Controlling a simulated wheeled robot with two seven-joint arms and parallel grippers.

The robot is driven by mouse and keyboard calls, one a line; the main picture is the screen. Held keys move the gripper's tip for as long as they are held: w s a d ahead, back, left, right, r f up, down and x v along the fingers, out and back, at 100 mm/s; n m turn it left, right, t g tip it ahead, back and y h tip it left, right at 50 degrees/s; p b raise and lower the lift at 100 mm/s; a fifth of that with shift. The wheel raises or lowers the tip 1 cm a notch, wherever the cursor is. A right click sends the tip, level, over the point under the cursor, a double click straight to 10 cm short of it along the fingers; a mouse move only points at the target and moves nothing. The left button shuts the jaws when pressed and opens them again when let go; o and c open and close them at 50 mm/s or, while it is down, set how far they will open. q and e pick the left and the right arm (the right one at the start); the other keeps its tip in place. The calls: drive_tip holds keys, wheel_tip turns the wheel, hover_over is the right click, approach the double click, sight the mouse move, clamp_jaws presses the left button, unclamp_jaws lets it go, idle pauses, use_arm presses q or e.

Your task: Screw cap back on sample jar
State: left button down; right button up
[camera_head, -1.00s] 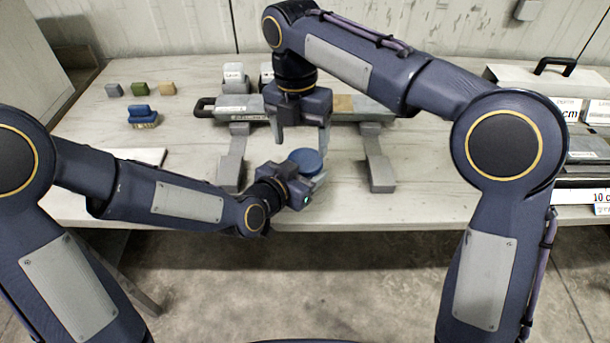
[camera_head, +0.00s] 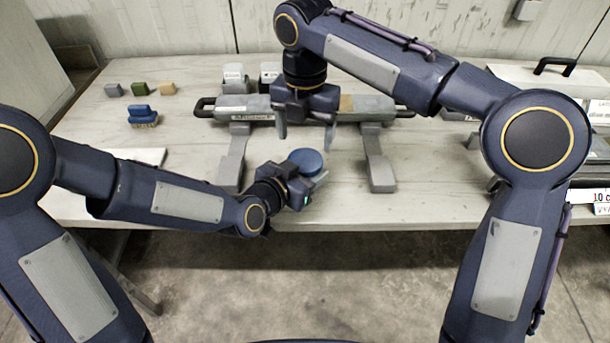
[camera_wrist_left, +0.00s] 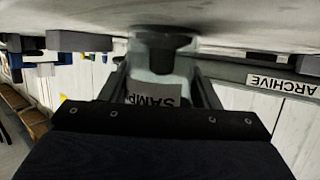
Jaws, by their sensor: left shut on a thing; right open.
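A round blue cap (camera_head: 306,160) sits at the top of the sample jar, between the fingers of my left gripper (camera_head: 305,184). I cannot tell how far it is seated. In the left wrist view my left gripper (camera_wrist_left: 165,92) is shut on the clear sample jar (camera_wrist_left: 152,72), whose pale label shows "SAMP" upside down. A dark round patch lies at the jar's far end; I cannot tell if it is its base or shadow. My right gripper (camera_head: 306,138) is open and empty, pointing down above and behind the cap.
A grey core liner (camera_head: 370,105) lies across two grey supports (camera_head: 379,165) behind the jar. A blue brush (camera_head: 142,115) and small coloured blocks (camera_head: 139,89) lie at the left. The table front is close to my left gripper.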

sight(305, 159)
wheel_tip(305, 159, down, 6)
drive_tip(key=shift+r, duration=0.15)
idle(0.3)
drive_tip(key=c, duration=0.8)
drive_tip(key=m, duration=0.3)
drive_tip(key=o, duration=1.1)
drive_tip(key=shift+r, duration=0.1)
